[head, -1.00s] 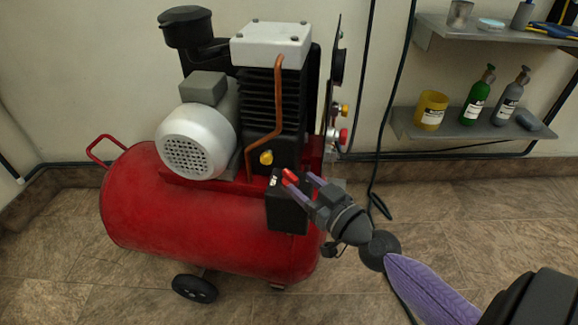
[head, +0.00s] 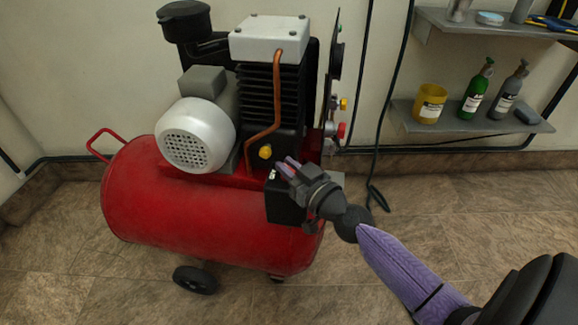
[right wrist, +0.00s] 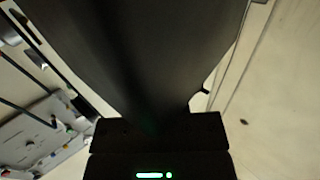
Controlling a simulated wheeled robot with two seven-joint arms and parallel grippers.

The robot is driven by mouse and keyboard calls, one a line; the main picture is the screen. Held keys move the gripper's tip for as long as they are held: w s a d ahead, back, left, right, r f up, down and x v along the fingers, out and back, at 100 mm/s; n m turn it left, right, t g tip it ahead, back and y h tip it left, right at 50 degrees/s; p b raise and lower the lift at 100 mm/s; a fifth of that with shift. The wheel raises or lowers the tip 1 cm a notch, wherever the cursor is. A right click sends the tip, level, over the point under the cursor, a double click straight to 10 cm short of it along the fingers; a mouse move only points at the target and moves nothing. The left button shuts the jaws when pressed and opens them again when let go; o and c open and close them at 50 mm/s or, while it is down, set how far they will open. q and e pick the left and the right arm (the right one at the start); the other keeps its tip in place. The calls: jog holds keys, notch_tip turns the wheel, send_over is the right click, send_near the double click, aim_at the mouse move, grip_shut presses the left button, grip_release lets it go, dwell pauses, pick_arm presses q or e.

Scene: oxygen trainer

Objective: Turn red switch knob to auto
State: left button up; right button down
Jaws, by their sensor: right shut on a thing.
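The red air compressor (head: 190,215) stands on the tiled floor, left of centre in the head view. The black switch box (head: 284,205) is on its right front side, with a small white label at its top left. My right gripper (head: 284,168) is at the top of this box, its fingers close together and pointing up and left. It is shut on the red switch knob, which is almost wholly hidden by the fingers. The knob's pointing direction cannot be read. The right wrist view shows mostly a dark surface and no clear knob. My left gripper is not in view.
A yellow knob (head: 265,152) and a copper pipe (head: 277,95) are just above the gripper. A red knob (head: 341,130) and gauges are on the compressor's right side. Wall shelves (head: 480,125) hold a yellow cup (head: 429,103) and bottles. Floor to the right is clear.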

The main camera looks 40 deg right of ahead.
jog(key=shift+r+m+h+p, duration=0.3)
jog(key=shift+m+h+p, duration=0.1)
jog(key=shift+h+p, duration=0.4)
jog(key=m+g+h+p, duration=0.1)
jog(key=m+h+p, duration=0.2)
jog(key=h+p, duration=0.1)
jog(key=shift+r+h+p, duration=0.15)
jog(key=shift+h+p, duration=0.15)
jog(key=shift+p, duration=0.25)
jog(key=shift+a+m+g+h+p, duration=0.1)
jog(key=shift+m+g+h+p, duration=0.4)
jog(key=shift+m+h+p, duration=0.55)
jog(key=m+g+h, duration=0.1)
jog(key=m+h, duration=0.1)
jog(key=h, duration=0.1)
jog(key=shift+f+g, duration=0.35)
jog(key=shift+g, duration=0.05)
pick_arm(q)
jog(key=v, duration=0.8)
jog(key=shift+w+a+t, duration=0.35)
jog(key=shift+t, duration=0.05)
pick_arm(e)
jog(key=shift+f+m+g+h, duration=0.1)
jog(key=shift+m+g+h, duration=0.95)
jog(key=shift+g+h, duration=0.25)
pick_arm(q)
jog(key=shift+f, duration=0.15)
